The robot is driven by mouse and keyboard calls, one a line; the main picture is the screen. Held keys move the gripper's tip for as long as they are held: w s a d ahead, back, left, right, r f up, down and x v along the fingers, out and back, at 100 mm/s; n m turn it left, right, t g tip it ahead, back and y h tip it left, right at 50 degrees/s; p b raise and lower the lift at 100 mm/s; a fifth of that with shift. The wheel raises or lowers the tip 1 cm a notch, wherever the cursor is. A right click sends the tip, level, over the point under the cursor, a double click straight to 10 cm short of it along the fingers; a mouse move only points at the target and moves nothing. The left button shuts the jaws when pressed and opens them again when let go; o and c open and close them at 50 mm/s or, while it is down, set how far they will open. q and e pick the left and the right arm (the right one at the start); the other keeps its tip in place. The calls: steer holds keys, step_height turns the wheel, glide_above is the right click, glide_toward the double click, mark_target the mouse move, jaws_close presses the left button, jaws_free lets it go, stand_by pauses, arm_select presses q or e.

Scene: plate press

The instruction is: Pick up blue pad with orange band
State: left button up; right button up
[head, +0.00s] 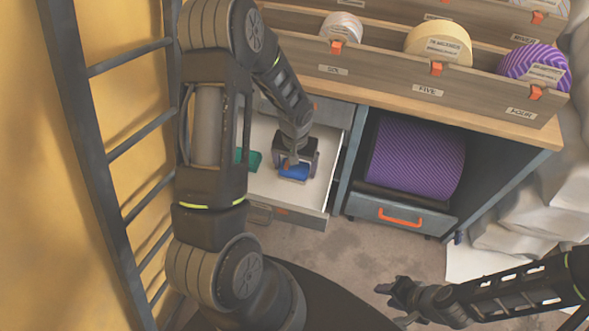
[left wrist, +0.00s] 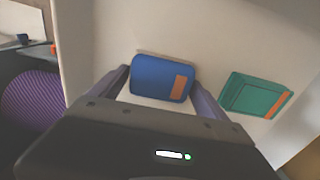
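The blue pad (head: 294,173) lies in the open white drawer. The left wrist view shows the blue pad (left wrist: 160,78) with an orange band near its right end. My left gripper (head: 296,164) is over it, with its fingers spread at the pad's left and right sides; whether they touch it I cannot tell. A green pad (left wrist: 254,95) with an orange band lies to the right in that view, outside the fingers; the head view shows it (head: 251,160) partly behind my left arm. My right gripper (head: 392,302) is over the floor, away from the drawer.
The open drawer (head: 315,208) has raised walls around the pads. A purple roll (head: 417,160) stands in the cabinet to its right. Wooden shelves (head: 390,70) with several tape rolls are above. A dark ladder (head: 137,137) stands at left.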

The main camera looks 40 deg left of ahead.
arm_select(q)
steer(key=c, duration=1)
step_height(320, 180, up, 10)
steer(key=shift+p, duration=0.3)
stand_by(0.3)
steer(key=o, duration=0.8)
steer(key=c, duration=0.7)
steer(key=w+d+m+p, duration=0.1)
steer(key=w+d, duration=0.1)
steer(key=d, duration=0.2)
steer(key=w+d+r+m+p, duration=0.1)
steer(key=d, duration=0.3)
steer(key=w+d+m+p, duration=0.1)
steer(key=w+d+p, duration=0.1)
steer(key=d, duration=0.2)
steer(key=shift+w+d+r+m, duration=0.25)
steer(key=shift+w+r+m, duration=0.05)
steer(key=shift+w+m, duration=0.1)
